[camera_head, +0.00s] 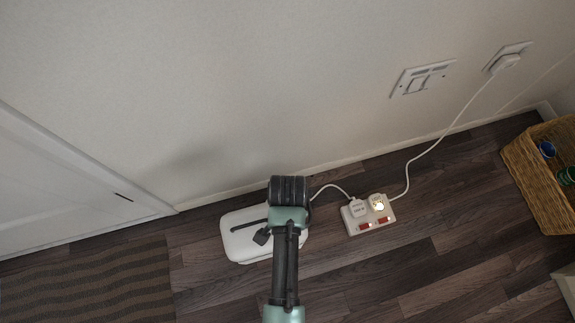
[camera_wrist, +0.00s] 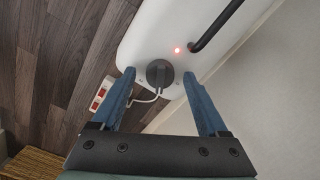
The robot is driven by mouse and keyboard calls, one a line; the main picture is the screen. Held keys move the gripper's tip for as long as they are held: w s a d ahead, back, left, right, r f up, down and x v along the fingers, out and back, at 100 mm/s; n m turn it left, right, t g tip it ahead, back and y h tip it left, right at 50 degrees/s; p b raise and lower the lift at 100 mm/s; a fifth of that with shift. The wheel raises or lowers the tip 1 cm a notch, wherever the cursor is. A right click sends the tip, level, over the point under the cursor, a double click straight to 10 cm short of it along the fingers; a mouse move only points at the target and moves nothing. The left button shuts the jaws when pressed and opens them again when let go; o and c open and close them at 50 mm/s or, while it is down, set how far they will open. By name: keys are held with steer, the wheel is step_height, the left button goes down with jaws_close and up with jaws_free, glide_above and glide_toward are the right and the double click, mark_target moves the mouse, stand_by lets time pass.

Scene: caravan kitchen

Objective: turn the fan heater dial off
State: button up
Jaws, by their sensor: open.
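The fan heater (camera_head: 238,245) is a white rounded box on the floor by the wall, partly hidden by my arm in the head view. In the wrist view its white top (camera_wrist: 150,35) fills the upper middle. It has a dark round dial (camera_wrist: 158,74), a glowing red light (camera_wrist: 177,50) and a black handle (camera_wrist: 215,27). My gripper (camera_wrist: 158,78) is open, its two blue fingers pointing toward the heater, one on each side of the dial in the picture. I cannot tell whether they touch it. The gripper is not clear in the head view.
A white power strip (camera_head: 350,224) with red switches lies right of the heater, and also shows in the wrist view (camera_wrist: 98,98). A white cable runs to a wall socket (camera_head: 507,60). A wicker basket (camera_head: 535,185) stands at right, a striped mat (camera_head: 95,285) at left.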

jaws_close()
steer(key=shift+r+p, duration=0.15)
steer(key=shift+p, duration=0.35)
steer(key=shift+r+n+p, duration=0.15)
steer(key=shift+n+p, duration=0.55)
steer(key=shift+p, duration=0.15)
steer(key=n+p, duration=0.2)
steer(key=p, duration=0.1)
steer(key=n+p, duration=0.3)
steer(key=n, duration=0.1)
steer(key=shift+f+n+p, duration=0.25)
steer(key=shift+n+p, duration=0.75)
steer(key=shift+n, duration=0.8)
